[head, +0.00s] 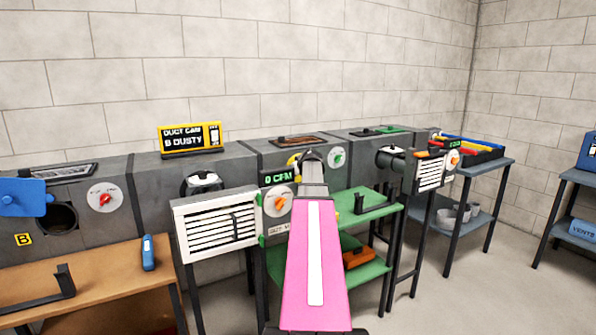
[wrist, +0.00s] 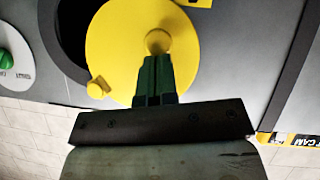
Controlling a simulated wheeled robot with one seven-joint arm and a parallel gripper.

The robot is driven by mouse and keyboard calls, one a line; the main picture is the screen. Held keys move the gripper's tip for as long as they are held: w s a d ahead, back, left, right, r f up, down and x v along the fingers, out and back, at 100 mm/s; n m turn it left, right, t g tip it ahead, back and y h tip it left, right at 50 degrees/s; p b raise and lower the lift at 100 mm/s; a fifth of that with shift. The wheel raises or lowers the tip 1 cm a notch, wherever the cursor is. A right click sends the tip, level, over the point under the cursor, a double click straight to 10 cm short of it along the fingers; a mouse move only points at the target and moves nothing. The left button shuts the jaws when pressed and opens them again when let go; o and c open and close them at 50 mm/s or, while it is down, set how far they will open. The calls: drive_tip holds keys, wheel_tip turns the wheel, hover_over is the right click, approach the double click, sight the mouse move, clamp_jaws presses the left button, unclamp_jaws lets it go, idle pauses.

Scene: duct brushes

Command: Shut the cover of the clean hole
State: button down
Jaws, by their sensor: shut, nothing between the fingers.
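The yellow round cover (wrist: 115,45) fills the middle of the wrist view, with a round knob (wrist: 158,40) and a small yellow tab at its lower left. It covers much of a dark hole (wrist: 68,35), leaving a dark crescent open at the left. My gripper (wrist: 153,62) is shut and empty, its fingertips at the knob; I cannot tell if they touch. In the head view my arm hides most of the yellow cover (head: 292,160). At the far left, a blue cover (head: 24,198) hangs aside from an open hole (head: 60,218) labelled B. A sign (head: 190,138) reads "B DUSTY".
A white louvred grille (head: 217,225) stands left of my arm. A green shelf table (head: 375,208) is behind it to the right, and a wooden bench (head: 90,275) with a blue handheld item (head: 148,252) is at left. Open floor lies at right.

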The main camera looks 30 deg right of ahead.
drive_tip(key=shift+d+f+n+h, duration=0.1)
drive_tip(key=shift+f+n+h, duration=0.2)
drive_tip(key=d+f+n+t+h, duration=0.1)
drive_tip(key=d+f+n+h, duration=0.4)
drive_tip(key=d, duration=0.1)
drive_tip(key=shift+n+t+h, duration=0.3)
idle(0.6)
drive_tip(key=shift+s, duration=0.1)
idle(0.4)
drive_tip(key=v, duration=1.1)
drive_tip(key=shift+d, duration=0.1)
drive_tip(key=shift+f, duration=0.1)
